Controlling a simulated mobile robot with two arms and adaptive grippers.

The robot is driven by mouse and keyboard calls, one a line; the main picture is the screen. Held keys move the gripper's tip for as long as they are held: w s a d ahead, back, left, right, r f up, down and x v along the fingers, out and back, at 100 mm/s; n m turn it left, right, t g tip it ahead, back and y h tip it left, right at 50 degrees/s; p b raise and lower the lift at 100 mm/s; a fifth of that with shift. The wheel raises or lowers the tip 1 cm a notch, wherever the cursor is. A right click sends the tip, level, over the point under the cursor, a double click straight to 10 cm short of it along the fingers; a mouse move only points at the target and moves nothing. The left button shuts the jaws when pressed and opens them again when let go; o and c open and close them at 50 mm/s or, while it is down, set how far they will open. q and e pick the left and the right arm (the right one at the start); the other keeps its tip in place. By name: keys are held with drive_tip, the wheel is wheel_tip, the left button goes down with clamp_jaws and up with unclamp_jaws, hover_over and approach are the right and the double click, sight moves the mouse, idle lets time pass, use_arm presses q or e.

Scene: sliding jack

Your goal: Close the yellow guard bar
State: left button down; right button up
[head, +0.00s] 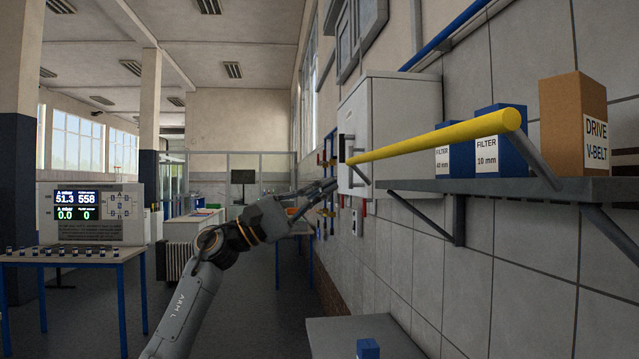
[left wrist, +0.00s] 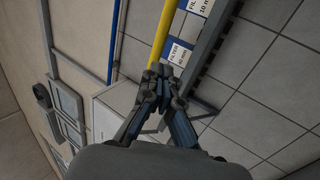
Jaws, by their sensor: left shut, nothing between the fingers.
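The yellow guard bar (head: 440,139) runs along the front of the wall shelf in the head view, from the grey cabinet toward me. Grey arms join it to the shelf side. In the left wrist view the yellow bar (left wrist: 161,35) runs up from the fingertips. My left gripper (head: 333,183) is near the bar's far end, a little lower and to its left. In the left wrist view my left gripper (left wrist: 161,73) is shut and empty, its tips overlapping the bar's lower end. I cannot tell whether they touch it. My right gripper is out of view.
The grey shelf (head: 610,190) holds a brown box (head: 572,115) and blue filter boxes (head: 500,133). A grey cabinet (head: 384,120) hangs on the wall beyond. A table with a display panel (head: 91,213) stands left. Open floor lies between.

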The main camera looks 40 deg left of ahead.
sight(381, 155)
use_arm(q)
drive_tip(key=p+x, duration=0.4)
drive_tip(key=x, duration=0.4)
drive_tip(key=shift+w+d+r, duration=0.1)
drive_tip(key=shift+d+r, duration=0.1)
drive_tip(key=shift+r, duration=0.2)
drive_tip(key=shift+w+d+r+p, duration=0.2)
drive_tip(key=shift+w+d+p, duration=0.2)
drive_tip(key=shift+p, duration=0.2)
drive_tip(key=shift+w, duration=0.15)
